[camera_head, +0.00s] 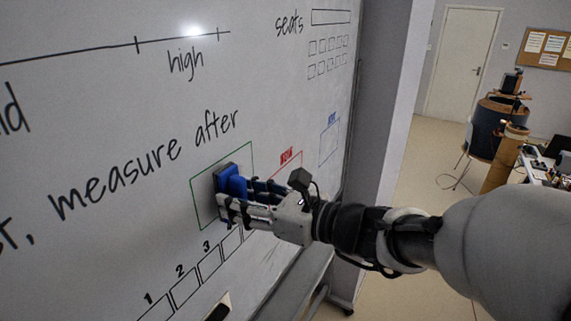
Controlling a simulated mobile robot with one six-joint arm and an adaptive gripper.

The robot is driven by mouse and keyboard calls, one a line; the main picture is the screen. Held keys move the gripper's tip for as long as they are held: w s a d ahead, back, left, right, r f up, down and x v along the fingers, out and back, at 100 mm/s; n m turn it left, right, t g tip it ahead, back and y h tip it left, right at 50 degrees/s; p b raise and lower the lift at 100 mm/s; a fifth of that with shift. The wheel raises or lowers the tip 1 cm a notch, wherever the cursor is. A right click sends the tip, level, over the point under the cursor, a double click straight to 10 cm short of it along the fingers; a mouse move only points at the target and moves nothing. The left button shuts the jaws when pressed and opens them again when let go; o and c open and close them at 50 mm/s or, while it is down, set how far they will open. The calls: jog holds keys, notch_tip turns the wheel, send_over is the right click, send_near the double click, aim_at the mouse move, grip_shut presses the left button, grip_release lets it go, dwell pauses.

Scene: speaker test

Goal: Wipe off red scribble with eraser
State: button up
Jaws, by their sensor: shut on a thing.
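A whiteboard (90,105) fills the left of the head view. My gripper (238,200) is shut on a blue eraser (232,182) with a dark pad. The eraser's dark side faces the board, inside a green drawn rectangle (193,205). It looks to be touching or very near the board; I cannot tell which. No red scribble shows inside the visible part of the green rectangle; the eraser and gripper hide part of it.
A blue drawn box (329,141) is farther right. Black writing, numbered boxes and a seat grid are on the board. A dark object (218,308) sits at the board's lower edge. A cluttered desk (545,165) and door (462,65) are beyond, with open floor between.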

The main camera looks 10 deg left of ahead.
jog(key=shift+w+a, duration=0.2)
jog(key=shift+a, duration=0.3)
jog(key=shift+w+d+p, duration=0.15)
jog(key=shift+w+d, duration=0.3)
jog(key=shift+w, duration=0.7)
jog(key=shift+w+d+p, duration=0.1)
jog(key=shift+w+d, duration=0.4)
jog(key=shift+w, duration=0.65)
jog(key=shift+w+d+p, duration=0.15)
jog(key=shift+w+d, duration=0.3)
jog(key=shift+w, duration=0.7)
jog(key=shift+s+a+b, duration=0.45)
jog(key=shift+s+a, duration=0.05)
jog(key=shift+s, duration=0.65)
jog(key=shift+s+a+b, duration=0.4)
jog(key=shift+s+a, duration=0.05)
jog(key=shift+s, duration=0.75)
jog(key=shift+s+a+b, duration=0.45)
jog(key=shift+s+a, duration=0.05)
jog(key=shift+s, duration=0.65)
jog(key=shift+d, duration=0.15)
jog(key=shift+f+v, duration=0.2)
jog(key=shift+v, duration=1.2)
jog(key=shift+f+v, duration=0.15)
jog(key=shift+v, duration=1.25)
